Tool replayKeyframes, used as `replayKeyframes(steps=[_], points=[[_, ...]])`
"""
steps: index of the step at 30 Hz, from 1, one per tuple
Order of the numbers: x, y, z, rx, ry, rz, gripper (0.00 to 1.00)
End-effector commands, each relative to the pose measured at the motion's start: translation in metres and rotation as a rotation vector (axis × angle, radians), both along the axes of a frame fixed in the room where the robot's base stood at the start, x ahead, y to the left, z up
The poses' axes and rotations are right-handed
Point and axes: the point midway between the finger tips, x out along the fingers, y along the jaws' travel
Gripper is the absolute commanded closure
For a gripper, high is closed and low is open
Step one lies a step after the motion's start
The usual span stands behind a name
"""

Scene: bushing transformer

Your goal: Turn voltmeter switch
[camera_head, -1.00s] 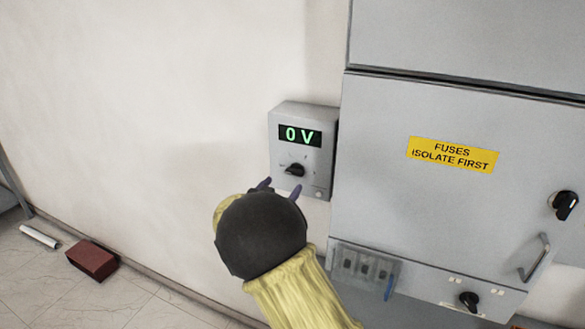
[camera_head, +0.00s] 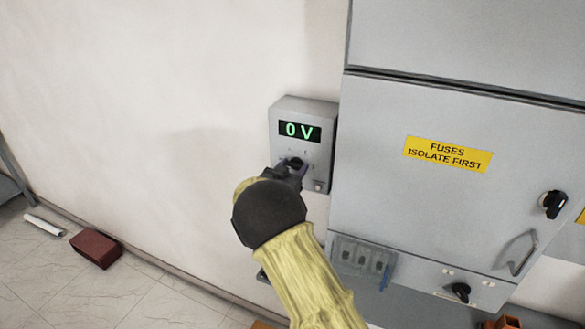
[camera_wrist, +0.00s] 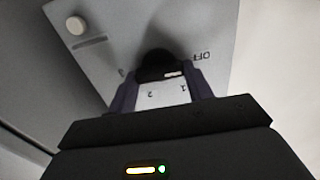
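The grey voltmeter box (camera_head: 276,117) hangs on the wall, and its green display (camera_head: 300,131) reads "0 V". Its black rotary switch (camera_head: 295,163) is below the display, partly hidden by my gripper (camera_head: 291,168) in the head view. In the wrist view the black switch knob (camera_wrist: 160,62) sits ahead, with a white mark on it and "OFF", 1, 2 and 3 printed around it. My gripper (camera_wrist: 163,88) is open, with one dark finger on each side of the knob. A gap seems to show between fingers and knob; contact is not clear.
A grey cabinet (camera_head: 440,220) with a yellow "FUSES ISOLATE FIRST" label (camera_head: 448,154) stands close on the right. It has black knobs, a handle (camera_head: 522,252) and a clear fuse cover (camera_head: 362,258). A red-brown block (camera_head: 96,248) lies on the floor. The wall left of the box is bare.

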Motion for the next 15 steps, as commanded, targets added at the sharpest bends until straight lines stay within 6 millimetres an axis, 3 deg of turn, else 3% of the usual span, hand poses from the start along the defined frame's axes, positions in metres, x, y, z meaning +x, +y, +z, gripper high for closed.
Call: replayKeyframes(steps=[2, 15], points=[[-0.0001, 0.0003, 0.0001, 0.000, 0.000, 0.001, 0.72], [-0.0002, 0.0001, -0.0034, 0.050, -0.017, 0.001, 0.72]])
